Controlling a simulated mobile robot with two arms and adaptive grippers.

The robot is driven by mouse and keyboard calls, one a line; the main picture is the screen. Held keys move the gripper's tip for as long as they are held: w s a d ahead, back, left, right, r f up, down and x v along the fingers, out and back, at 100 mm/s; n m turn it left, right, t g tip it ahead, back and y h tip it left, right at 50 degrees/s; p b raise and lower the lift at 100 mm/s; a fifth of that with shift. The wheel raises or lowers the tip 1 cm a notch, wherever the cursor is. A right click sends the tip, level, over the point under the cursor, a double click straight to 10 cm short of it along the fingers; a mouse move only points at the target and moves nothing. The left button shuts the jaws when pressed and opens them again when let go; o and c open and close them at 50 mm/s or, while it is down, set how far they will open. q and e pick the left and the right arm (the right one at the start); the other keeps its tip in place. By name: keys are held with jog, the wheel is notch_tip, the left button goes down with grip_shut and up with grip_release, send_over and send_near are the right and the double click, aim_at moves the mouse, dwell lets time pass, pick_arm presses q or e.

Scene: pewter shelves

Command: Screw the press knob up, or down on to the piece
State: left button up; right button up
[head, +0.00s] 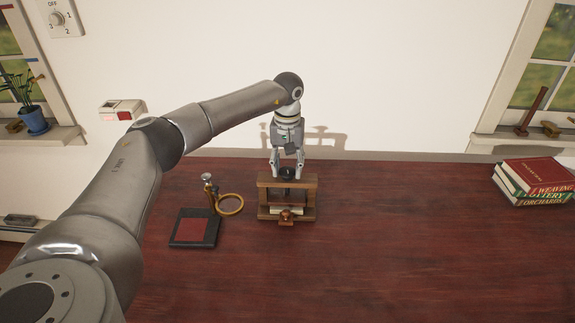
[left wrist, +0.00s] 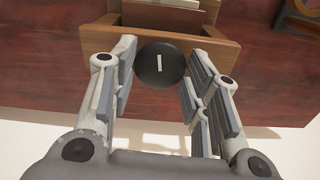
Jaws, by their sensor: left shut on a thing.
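The small wooden press (head: 308,184) stands on the dark red table, with a crossbar on top. Its black round press knob (left wrist: 160,64) has a white line mark on top, which runs nearly up and down in the left wrist view. My left gripper (head: 287,177) points straight down over the crossbar and is shut on the press knob, one finger on each side. My right gripper is in neither view.
A black pad with a red centre (head: 193,228) and a stand with a brass ring (head: 230,205) are left of the press. Several books (head: 535,182) lie at the far right. The table between press and books is clear. The wall is close behind.

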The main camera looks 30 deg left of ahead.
aim_at(287, 170)
pick_arm(q)
jog(key=shift+w+r, duration=0.1)
jog(key=o, duration=1)
notch_tip(287, 170, up, 12)
jog(key=shift+f, duration=0.1)
dwell(0.4)
